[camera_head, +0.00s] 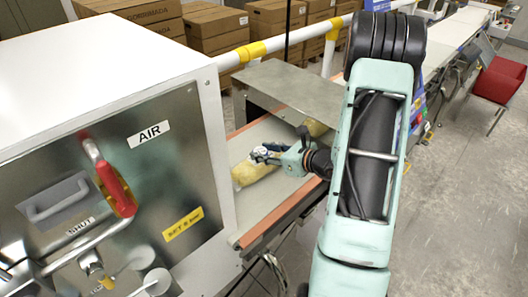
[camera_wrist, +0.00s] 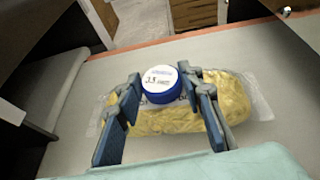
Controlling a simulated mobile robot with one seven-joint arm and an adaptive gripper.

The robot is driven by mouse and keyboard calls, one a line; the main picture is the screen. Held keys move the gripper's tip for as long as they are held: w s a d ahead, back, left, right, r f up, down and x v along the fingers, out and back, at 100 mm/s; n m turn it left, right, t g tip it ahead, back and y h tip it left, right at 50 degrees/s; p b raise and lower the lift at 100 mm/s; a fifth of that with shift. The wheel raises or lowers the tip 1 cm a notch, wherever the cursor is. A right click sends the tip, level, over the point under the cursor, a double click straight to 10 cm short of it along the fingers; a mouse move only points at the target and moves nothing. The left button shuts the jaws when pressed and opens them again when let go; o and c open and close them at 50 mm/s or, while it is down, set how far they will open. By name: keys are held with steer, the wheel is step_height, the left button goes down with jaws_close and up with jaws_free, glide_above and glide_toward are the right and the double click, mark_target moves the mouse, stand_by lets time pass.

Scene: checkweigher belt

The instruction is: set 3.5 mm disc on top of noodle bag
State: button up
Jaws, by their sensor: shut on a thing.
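The disc (camera_wrist: 161,82) has a white top marked 3.5 and a blue rim. My gripper (camera_wrist: 160,95) is shut on it, a finger on each side, in the wrist view. The disc is over the noodle bag (camera_wrist: 235,98), a clear bag of yellow noodles lying flat on the belt. I cannot tell whether the disc touches the bag. In the head view my gripper (camera_head: 262,155) is over the noodle bag (camera_head: 250,173), and the disc is too small to make out clearly.
The belt (camera_head: 265,135) runs between orange edge rails. A white-sided machine (camera_head: 100,60) marked AIR stands left. Brown boxes (camera_head: 213,35) are stacked behind.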

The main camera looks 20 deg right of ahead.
steer(key=shift+f, duration=0.15)
steer(key=o, duration=1.1)
steer(key=shift+o, duration=0.2)
steer(key=shift+r, duration=0.3)
steer(key=v, duration=1.2)
steer(key=shift+b, duration=0.35)
steer(key=shift+f, duration=0.15)
